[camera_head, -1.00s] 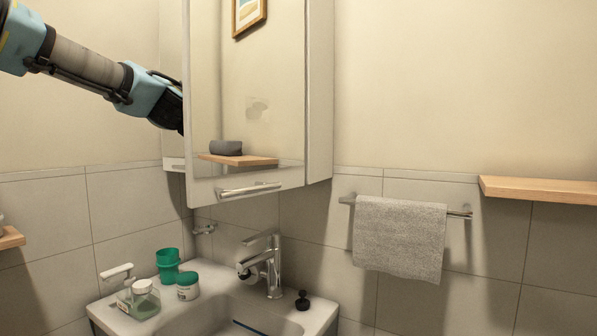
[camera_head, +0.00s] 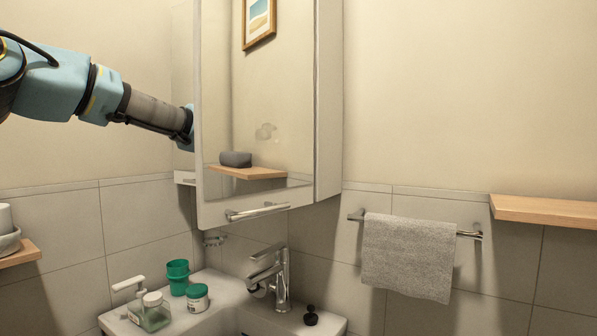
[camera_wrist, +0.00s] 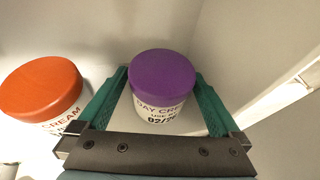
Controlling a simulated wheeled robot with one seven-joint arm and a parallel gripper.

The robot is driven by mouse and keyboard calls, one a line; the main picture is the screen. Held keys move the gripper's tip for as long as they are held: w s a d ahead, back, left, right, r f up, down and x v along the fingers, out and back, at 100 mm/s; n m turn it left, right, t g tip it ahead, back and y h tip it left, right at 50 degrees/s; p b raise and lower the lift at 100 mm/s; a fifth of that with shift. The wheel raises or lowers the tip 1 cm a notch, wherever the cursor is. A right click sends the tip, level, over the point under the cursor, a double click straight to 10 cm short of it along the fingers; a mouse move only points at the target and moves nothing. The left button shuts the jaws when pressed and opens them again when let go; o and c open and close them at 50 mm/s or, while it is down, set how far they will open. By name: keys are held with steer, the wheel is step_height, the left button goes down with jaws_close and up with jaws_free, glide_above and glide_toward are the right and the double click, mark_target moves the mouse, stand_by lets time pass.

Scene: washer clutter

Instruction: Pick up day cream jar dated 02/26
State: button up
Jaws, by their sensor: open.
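In the wrist view, a white jar with a purple lid (camera_wrist: 162,82) stands on a white surface. Its label reads "DAY CREAM", "USE BY" and a date starting "02/2"; the last digit is hard to read. My gripper (camera_wrist: 162,77) is open, with one teal finger on each side of this jar. I cannot tell whether the fingers touch it. A second white cream jar with an orange lid (camera_wrist: 40,88) stands to the left, outside the left finger; its label is partly hidden. In the head view, the mirrored cabinet door (camera_head: 258,110) hides my gripper and both jars.
In the wrist view, a pale wall (camera_wrist: 255,50) runs close on the right. In the head view, a green cup (camera_head: 178,277), a green-lidded jar (camera_head: 197,297), a soap bottle (camera_head: 150,313) and a tap (camera_head: 278,280) are at the sink below. A towel (camera_head: 407,257) hangs right.

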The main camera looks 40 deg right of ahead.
steer(key=shift+x, duration=1.2)
steer(key=shift+c, duration=0.2)
steer(key=c, duration=1.4)
